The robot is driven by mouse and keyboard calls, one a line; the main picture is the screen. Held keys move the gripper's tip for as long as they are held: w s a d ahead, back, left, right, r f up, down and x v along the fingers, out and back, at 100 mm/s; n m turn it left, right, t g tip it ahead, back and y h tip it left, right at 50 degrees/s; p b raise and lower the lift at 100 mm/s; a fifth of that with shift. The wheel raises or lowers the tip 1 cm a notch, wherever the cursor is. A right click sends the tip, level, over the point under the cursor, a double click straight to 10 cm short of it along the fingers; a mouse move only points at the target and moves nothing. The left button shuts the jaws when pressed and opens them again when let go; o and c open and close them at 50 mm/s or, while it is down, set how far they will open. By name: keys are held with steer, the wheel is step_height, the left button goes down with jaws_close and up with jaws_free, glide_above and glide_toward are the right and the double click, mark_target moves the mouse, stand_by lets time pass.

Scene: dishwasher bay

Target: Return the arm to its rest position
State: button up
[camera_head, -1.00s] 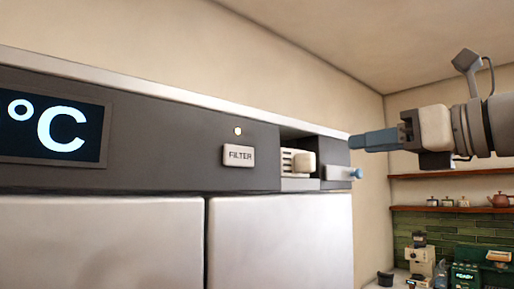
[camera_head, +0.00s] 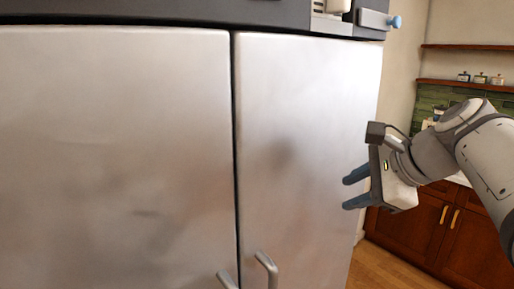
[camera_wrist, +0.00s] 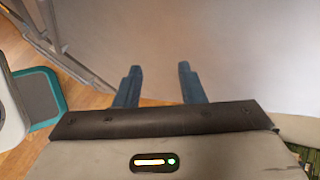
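My gripper (camera_head: 346,194) is in front of the right part of the steel cabinet (camera_head: 305,130) in the head view. Its two blue fingers are apart with nothing between them. In the wrist view my gripper (camera_wrist: 158,72) also shows open and empty, with the pale steel surface (camera_wrist: 250,60) beyond the fingers. I cannot tell the exact gap between fingertips and steel. My arm (camera_head: 450,145) comes in from the right edge of the head view.
Two metal handles (camera_head: 266,268) stand out low on the cabinet doors. A blue knob (camera_head: 395,22) sticks out at the upper right. Wooden cupboards (camera_head: 440,225) and shelves (camera_head: 465,85) stand behind at the right. Wooden floor (camera_head: 385,270) shows between.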

steer(key=s+a+f+n+g+h, duration=0.1)
steer(key=s+f+n+h, duration=0.1)
steer(key=f+n, duration=0.4)
steer(key=s+f+n+g+h+b, duration=0.1)
steer(key=s+f+n, duration=0.4)
steer(key=f, duration=0.5)
steer(key=s+a+f+n+g+h+b, duration=0.1)
steer(key=s+f+n+g+h, duration=0.1)
steer(key=s+f+n, duration=0.2)
step_height(320, 180, down, 4)
steer(key=n, duration=0.3)
steer(key=shift+s+a+n+h, duration=0.2)
steer(key=shift+a+n+h, duration=0.1)
steer(key=shift+a, duration=0.05)
